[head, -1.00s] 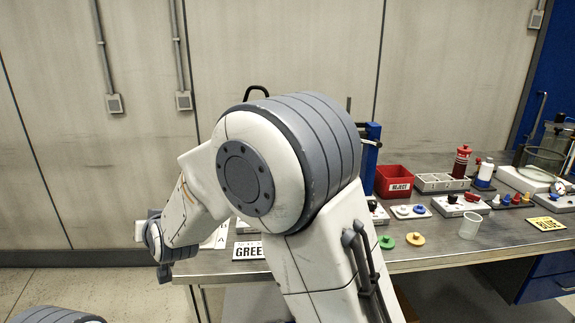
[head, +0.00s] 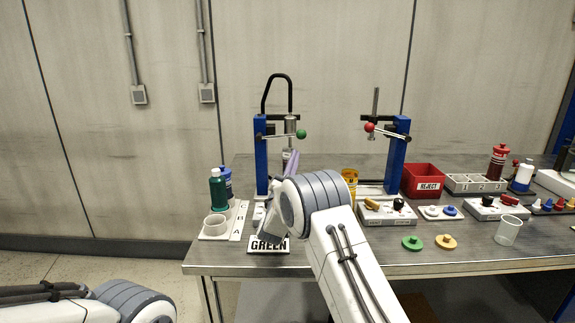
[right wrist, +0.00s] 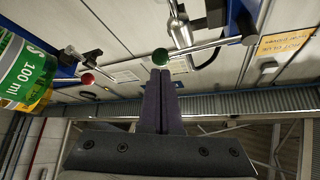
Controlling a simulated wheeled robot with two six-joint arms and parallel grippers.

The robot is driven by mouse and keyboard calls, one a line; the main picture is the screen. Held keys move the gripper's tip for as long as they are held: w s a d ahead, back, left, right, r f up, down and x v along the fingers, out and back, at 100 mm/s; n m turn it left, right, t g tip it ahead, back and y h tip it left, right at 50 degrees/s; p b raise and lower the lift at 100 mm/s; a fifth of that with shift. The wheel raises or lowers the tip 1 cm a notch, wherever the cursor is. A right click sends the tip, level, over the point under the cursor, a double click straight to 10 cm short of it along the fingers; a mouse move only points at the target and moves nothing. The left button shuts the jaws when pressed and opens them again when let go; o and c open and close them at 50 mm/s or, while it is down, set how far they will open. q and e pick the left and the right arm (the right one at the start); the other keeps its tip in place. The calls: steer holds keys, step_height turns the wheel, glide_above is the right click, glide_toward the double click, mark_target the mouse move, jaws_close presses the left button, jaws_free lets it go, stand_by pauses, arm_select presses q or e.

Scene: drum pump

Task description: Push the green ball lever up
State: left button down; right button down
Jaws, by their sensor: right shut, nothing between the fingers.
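The green ball (head: 301,134) is on the end of a lever at the left blue stand (head: 261,158), which has a black curved hose on top. In the right wrist view the green ball (right wrist: 160,57) sits just beyond the fingertips. My right gripper (head: 291,155) is shut and empty, with its fingers pointing up, a little below and left of the ball in the head view. In the right wrist view the fingertips (right wrist: 160,73) are very close under the ball; I cannot tell whether they touch. My left gripper is out of view.
A similar blue stand (head: 397,152) with a red ball lever (head: 369,127) stands to the right. A green bottle (head: 217,190), a GREEN sign (head: 268,245), a yellow container (head: 350,183) and a red REJECT bin (head: 423,181) are nearby. The front right tabletop has free room.

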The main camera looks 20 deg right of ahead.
mark_target(298, 137)
steer(key=x, duration=0.5)
steer(key=shift+w+p, duration=0.15)
steer(key=shift+p, duration=0.25)
steer(key=shift+r+n+b, duration=0.2)
steer(key=shift+n+b, duration=0.1)
steer(key=shift+b, duration=0.1)
steer(key=n+t+y, duration=0.1)
steer(key=r+n+y+b, duration=0.1)
steer(key=shift+r+n+t+b, duration=0.3)
steer(key=shift+n+t, duration=0.1)
steer(key=shift+r+n+y, duration=0.4)
steer(key=shift+r, duration=0.1)
